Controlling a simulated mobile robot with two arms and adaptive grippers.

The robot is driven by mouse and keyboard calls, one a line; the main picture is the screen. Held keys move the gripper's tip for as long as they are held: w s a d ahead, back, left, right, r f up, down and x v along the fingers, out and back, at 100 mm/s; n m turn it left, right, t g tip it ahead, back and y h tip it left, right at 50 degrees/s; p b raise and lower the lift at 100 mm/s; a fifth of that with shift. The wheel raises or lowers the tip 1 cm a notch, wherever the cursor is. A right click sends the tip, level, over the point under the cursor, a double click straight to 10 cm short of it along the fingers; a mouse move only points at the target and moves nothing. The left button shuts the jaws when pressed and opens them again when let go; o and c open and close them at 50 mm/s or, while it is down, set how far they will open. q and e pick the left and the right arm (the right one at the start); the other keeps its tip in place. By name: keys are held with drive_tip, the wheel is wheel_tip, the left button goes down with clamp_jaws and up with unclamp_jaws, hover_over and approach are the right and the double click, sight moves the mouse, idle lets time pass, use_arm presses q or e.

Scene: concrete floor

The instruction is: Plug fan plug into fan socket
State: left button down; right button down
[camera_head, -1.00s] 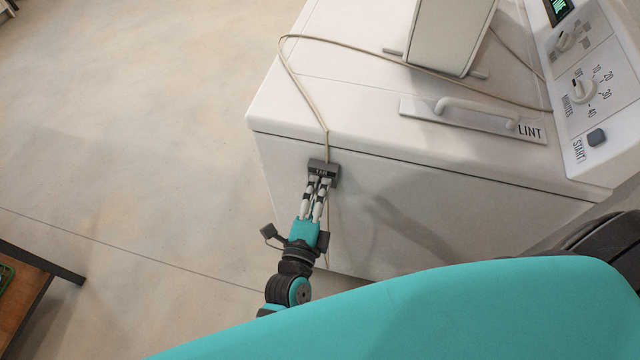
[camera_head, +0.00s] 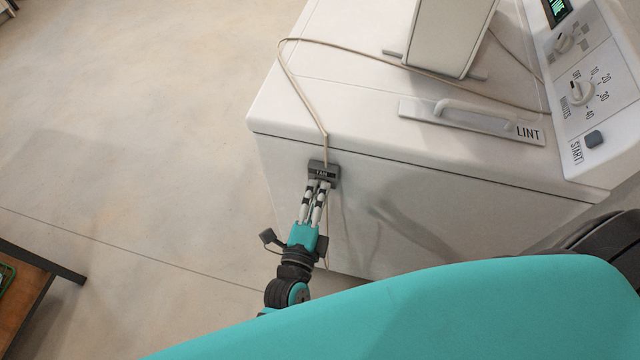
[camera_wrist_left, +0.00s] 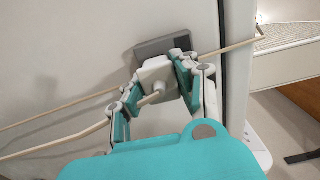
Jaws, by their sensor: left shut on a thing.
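The fan socket (camera_head: 323,170) is a dark grey block labelled FAN on the side of the white machine, just below its top edge. It also shows in the left wrist view (camera_wrist_left: 165,46). My left gripper (camera_head: 319,186) is just below the socket in the head view. In the left wrist view my left gripper (camera_wrist_left: 158,75) is shut on the white fan plug (camera_wrist_left: 153,71), with a short cord stub toward the camera. The plug is right in front of the socket face; I cannot tell whether its prongs are in. My right gripper is not in view.
A beige cord (camera_head: 300,88) runs over the machine top (camera_head: 350,85) and down past the socket. A white box (camera_head: 445,35) stands on top, near the LINT handle (camera_head: 475,112). A wooden table (camera_head: 30,300) is at lower left. Floor at left is clear.

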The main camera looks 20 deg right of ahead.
use_arm(q)
drive_tip(key=shift+s+a, duration=0.15)
drive_tip(key=shift+s, duration=0.1)
drive_tip(key=shift+p+v, duration=0.75)
drive_tip(key=shift+v, duration=0.4)
drive_tip(key=shift+a+r, duration=0.1)
